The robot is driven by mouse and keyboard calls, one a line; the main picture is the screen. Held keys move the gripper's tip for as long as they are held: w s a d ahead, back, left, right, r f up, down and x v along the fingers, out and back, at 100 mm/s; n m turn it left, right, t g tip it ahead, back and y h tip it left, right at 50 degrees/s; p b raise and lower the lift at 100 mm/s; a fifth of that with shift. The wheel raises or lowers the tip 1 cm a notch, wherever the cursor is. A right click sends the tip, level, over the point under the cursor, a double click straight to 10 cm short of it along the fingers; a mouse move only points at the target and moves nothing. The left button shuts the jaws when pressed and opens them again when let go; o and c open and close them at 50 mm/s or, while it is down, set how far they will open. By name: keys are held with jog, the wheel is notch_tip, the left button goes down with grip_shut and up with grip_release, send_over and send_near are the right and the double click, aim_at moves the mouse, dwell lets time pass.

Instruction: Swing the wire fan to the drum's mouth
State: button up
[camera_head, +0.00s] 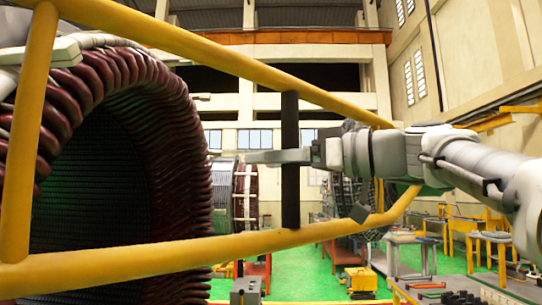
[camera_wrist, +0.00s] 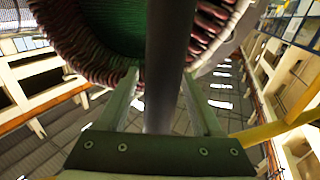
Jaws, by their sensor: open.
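The large drum (camera_head: 112,70) stands at the left, its open mouth ringed with dark red winding coils. The drum's rim also shows at the top of the wrist view (camera_wrist: 85,62). A yellow tube frame (camera_head: 150,256) spans in front of the drum, with an upright black bar (camera_head: 291,195) joining its upper and lower tubes. My gripper (camera_head: 254,157) is open at the black bar's mid-height. In the wrist view the bar (camera_wrist: 168,55) runs between the two spread fingers, with visible gaps beside it.
A smaller wound drum (camera_head: 245,195) stands farther back. Work tables (camera_head: 408,240) and a small yellow machine (camera_head: 360,279) stand on the green floor (camera_head: 315,285) at lower right. A grey block (camera_head: 246,290) is at the bottom centre.

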jog(key=shift+a, duration=0.15)
grip_shut()
dwell(1.4)
